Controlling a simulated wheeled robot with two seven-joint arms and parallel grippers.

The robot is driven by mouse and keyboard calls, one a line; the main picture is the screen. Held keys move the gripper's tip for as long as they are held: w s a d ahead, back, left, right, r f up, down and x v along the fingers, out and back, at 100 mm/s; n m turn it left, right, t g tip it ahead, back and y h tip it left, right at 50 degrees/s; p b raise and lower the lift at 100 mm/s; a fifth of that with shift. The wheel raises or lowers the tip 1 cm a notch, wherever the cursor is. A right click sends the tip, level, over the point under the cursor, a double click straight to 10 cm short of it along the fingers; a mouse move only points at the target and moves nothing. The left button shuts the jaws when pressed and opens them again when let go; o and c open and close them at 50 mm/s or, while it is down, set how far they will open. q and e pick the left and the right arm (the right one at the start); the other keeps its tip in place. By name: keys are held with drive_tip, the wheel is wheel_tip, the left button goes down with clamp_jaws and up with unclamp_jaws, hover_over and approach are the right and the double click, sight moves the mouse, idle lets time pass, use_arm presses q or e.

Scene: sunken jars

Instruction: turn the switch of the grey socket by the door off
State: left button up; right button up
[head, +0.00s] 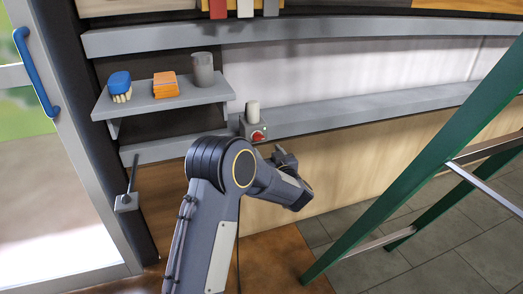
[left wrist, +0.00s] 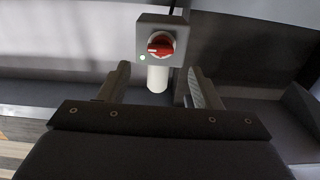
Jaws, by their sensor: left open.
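A grey socket box (head: 257,131) with a red rotary switch sits at the wall ledge, with a white cylinder (head: 253,112) standing on top of it. In the left wrist view the same box (left wrist: 178,33) appears upside down, its red knob (left wrist: 160,44) on a white ring and a small pale light beside it. My left gripper (head: 281,152) is just right of and below the box in the head view. In the left wrist view its fingers (left wrist: 159,69) are open and empty, with the box beyond them. My right gripper is not in view.
A glass door with a blue handle (head: 36,72) is at left, beside a small grey box with a dark lever (head: 126,202). A shelf (head: 166,100) holds a blue-topped brush, orange blocks and a grey cup. A green ladder (head: 432,155) stands at right.

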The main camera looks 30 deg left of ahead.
sight(260, 139)
use_arm(q)
drive_tip(key=b+x, duration=0.1)
drive_tip(key=x, duration=0.6)
drive_tip(key=shift+r, duration=0.1)
drive_tip(key=c, duration=1)
